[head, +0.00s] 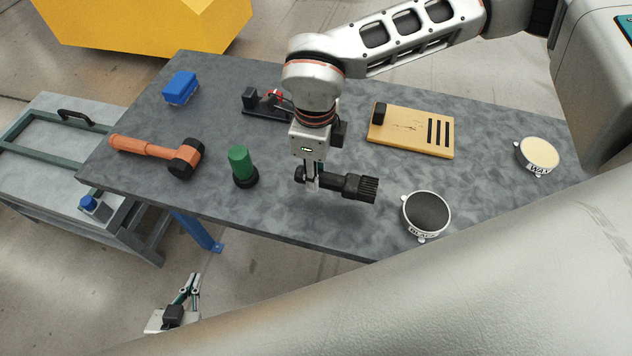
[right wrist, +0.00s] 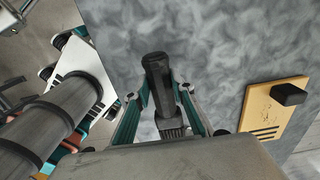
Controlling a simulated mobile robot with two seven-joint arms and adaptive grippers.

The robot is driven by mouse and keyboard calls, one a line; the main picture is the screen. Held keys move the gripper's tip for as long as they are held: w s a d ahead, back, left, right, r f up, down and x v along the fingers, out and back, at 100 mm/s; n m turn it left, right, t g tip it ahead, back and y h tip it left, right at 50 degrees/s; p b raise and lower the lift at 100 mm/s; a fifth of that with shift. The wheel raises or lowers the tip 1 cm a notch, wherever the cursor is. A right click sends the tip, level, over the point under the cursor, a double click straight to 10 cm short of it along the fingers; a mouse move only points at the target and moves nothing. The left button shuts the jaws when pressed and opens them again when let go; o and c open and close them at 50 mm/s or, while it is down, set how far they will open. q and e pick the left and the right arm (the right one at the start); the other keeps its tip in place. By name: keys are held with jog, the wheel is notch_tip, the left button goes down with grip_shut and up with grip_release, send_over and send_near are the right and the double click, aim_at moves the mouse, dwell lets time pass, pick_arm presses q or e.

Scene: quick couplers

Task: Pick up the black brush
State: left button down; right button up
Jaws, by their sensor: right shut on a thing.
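The black brush (head: 352,187) has a dark handle and a ribbed bristle end pointing right in the head view. My right gripper (head: 312,180) comes down from above and is shut on the brush. The brush lies level, with a shadow on the table below it. In the right wrist view the brush (right wrist: 157,75) sits between the two fingers of my right gripper (right wrist: 163,98). My left gripper (head: 193,280) is low at the left, off the table's front edge and far from the brush; its finger gap is unclear.
The grey table (head: 290,215) holds a green-topped cylinder (head: 241,165), an orange mallet (head: 150,148), a blue brush (head: 180,87), a red-handled clamp (head: 268,102), a wooden board (head: 410,132), a dark round pad (head: 427,213) and a cream round pad (head: 538,155). A side cart (head: 60,160) stands left.

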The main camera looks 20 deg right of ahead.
notch_tip(320, 180, up, 15)
jog(key=shift+b, duration=0.3)
jog(key=shift+f, duration=0.1)
jog(key=o, duration=0.4)
grip_shut()
